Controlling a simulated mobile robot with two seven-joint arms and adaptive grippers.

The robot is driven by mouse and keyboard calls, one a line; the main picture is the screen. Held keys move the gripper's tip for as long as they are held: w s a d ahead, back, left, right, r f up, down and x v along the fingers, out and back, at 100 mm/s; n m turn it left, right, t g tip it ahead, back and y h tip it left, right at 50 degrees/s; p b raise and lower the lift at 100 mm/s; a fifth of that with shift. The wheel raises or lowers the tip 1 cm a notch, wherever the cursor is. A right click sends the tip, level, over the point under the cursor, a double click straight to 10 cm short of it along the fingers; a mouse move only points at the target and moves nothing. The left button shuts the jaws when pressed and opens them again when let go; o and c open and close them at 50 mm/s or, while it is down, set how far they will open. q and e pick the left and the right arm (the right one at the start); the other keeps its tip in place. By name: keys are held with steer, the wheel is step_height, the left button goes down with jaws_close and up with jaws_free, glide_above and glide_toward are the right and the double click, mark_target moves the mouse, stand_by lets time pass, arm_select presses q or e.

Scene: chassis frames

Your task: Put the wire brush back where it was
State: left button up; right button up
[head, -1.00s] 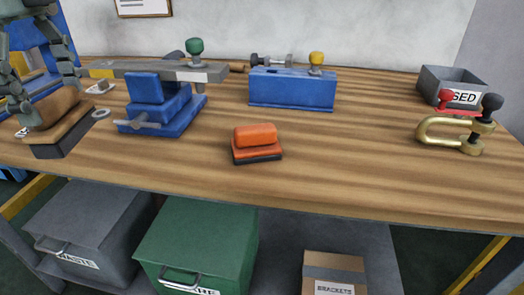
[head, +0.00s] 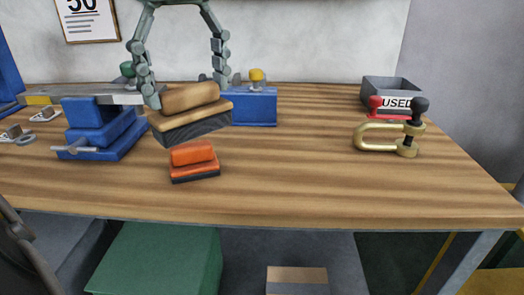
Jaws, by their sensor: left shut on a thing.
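The wire brush (head: 192,121) has a brown wooden handle on a tan board with a dark bristle block below. My left gripper (head: 187,90) comes down from the top of the head view with its fingers on both sides of the handle, shut on the brush. The brush is in front of the blue vise and the blue block, behind the orange brush in the picture. It appears raised above the bench, slightly tilted. My right gripper is out of view.
An orange block with a dark base (head: 195,161) sits just below the brush in the picture. A blue vise (head: 102,133) stands left, a blue fixture (head: 254,107) behind. A brass clamp (head: 390,138) and grey USED bin (head: 392,91) stand right. The bench's middle right is clear.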

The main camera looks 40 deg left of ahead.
arm_select(q)
steer(key=w+d+f, duration=0.1)
steer(key=w+f, duration=0.1)
steer(key=f, duration=0.1)
steer(key=w+d+f, duration=0.2)
steer(key=w+f, duration=0.1)
steer(key=w+d+f+p, duration=0.1)
steer(key=w+d+f, duration=0.1)
steer(key=w+f, duration=0.1)
steer(key=shift+w+f, duration=0.25)
steer(key=shift+f, duration=0.2)
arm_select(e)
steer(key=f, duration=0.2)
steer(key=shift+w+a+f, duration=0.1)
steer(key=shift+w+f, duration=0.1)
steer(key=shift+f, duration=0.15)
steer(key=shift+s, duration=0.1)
